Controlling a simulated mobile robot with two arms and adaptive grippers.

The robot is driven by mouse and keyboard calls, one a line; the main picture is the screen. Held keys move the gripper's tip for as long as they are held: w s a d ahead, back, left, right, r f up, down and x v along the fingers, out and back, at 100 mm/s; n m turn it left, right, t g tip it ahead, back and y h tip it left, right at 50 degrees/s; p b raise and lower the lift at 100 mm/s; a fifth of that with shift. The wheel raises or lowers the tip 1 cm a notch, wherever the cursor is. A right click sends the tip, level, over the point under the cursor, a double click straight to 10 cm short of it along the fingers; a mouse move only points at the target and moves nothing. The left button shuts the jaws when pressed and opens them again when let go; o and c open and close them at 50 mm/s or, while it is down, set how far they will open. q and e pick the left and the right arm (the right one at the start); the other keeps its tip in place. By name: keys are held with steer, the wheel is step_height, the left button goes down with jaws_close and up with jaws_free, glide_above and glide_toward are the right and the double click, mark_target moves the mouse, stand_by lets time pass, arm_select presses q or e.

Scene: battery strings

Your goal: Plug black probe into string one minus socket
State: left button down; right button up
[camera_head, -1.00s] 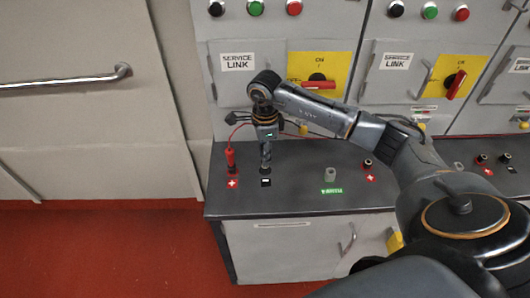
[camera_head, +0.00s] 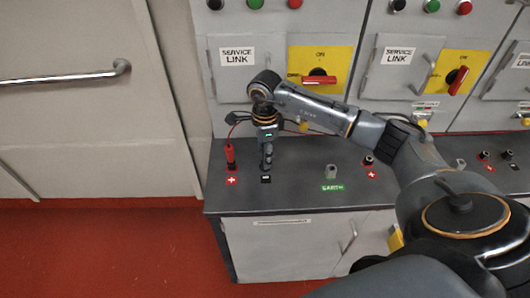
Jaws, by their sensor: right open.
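My right gripper (camera_head: 267,160) points down over the black minus label (camera_head: 266,180) at the left end of the dark bench top. Its jaws are open. A dark upright shape stands at the fingers above the minus label; I cannot tell the black probe apart from the fingers, nor see how deep it sits, and the minus socket is hidden. The red probe (camera_head: 230,155) stands upright just left, above the red plus label (camera_head: 232,181), with a red lead rising from it. My left gripper is out of view.
A grey earth post (camera_head: 331,171) with a green EARTH label (camera_head: 332,188) stands to the right. Another socket (camera_head: 368,160) with a red plus label lies further right. The cabinet with a service link panel (camera_head: 237,57) and a red-handled switch (camera_head: 318,76) rises behind the bench.

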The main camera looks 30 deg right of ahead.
steer(key=shift+r, duration=0.1)
step_height(320, 180, up, 12)
steer(key=shift+f, duration=0.1)
stand_by(0.4)
